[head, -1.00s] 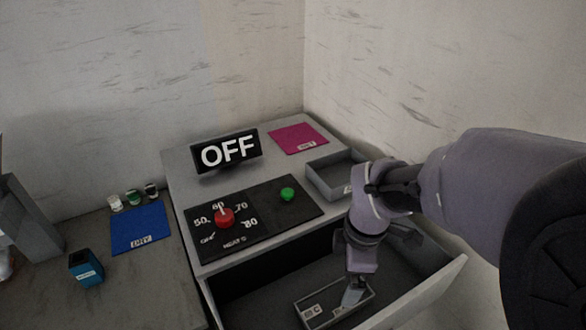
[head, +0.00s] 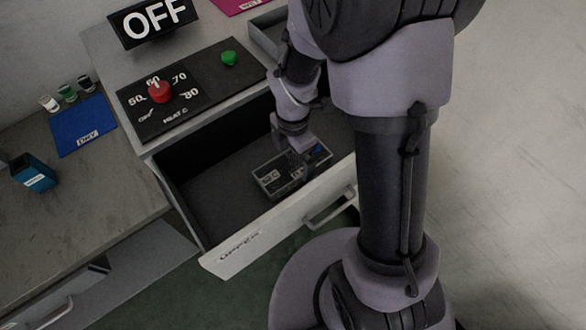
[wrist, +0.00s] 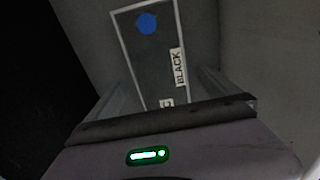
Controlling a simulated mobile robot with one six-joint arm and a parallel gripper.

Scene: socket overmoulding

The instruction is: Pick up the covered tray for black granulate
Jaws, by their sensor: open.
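The covered tray for black granulate (head: 284,184) lies in the open drawer, near its front right part. It is a dark rectangle with a light rim, a pale label and a blue dot. In the wrist view the tray (wrist: 143,50) shows its BLACK label and the blue dot on top. My gripper (head: 299,152) points down at the tray from above and covers part of it. In the wrist view its open fingers (wrist: 165,88) stand either side of the tray's near part. I cannot tell whether they touch it.
The open drawer (head: 205,195) is otherwise empty on its left. Its front panel (head: 285,222) stands close to the tray. Above are the control panel (head: 165,95) and an OFF display (head: 152,20). A blue mat (head: 83,126), small jars and a blue box (head: 33,173) are at left.

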